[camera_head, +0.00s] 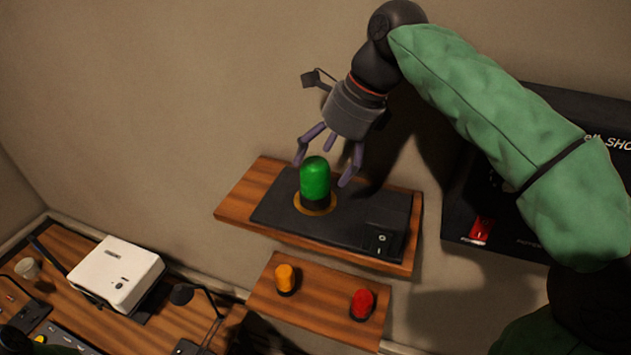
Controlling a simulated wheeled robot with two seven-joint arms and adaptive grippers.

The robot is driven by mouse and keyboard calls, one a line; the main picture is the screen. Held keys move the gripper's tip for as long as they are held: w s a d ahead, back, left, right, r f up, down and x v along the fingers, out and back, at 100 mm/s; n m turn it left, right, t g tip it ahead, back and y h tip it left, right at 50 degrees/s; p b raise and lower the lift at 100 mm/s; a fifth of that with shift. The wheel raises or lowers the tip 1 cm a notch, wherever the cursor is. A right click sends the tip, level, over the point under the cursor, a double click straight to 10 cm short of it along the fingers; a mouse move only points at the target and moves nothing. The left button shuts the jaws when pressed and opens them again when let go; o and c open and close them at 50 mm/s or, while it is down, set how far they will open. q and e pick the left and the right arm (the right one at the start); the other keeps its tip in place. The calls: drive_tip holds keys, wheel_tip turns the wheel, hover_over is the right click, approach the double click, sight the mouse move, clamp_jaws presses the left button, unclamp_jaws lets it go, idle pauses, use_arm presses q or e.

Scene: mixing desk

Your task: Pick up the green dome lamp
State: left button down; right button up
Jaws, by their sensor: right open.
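The green dome lamp (315,180) stands upright on a round tan ring in a black panel (271,211) on the upper wooden shelf. My right gripper (322,173) comes down from above with its purple fingers spread open. Its fingers appear on either side of the lamp's top in the picture; I cannot tell whether they touch it. My left gripper is not in view.
A rocker switch (382,239) sits on the panel's right. An orange dome (286,278) and a red dome (361,303) stand on the lower shelf (318,317). A black wall box with a red switch (481,230) is at right. A white device (116,273) and a cup (27,268) are lower left.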

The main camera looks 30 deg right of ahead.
sight(315, 190)
drive_tip(key=x, duration=0.3)
drive_tip(key=shift+a+f, duration=0.1)
drive_tip(key=shift+a, duration=0.15)
drive_tip(key=shift+w+f, duration=0.15)
drive_tip(key=shift+f, duration=0.05)
drive_tip(key=shift+c, duration=1)
drive_tip(key=c, duration=1.1)
drive_tip(key=shift+r, duration=0.15)
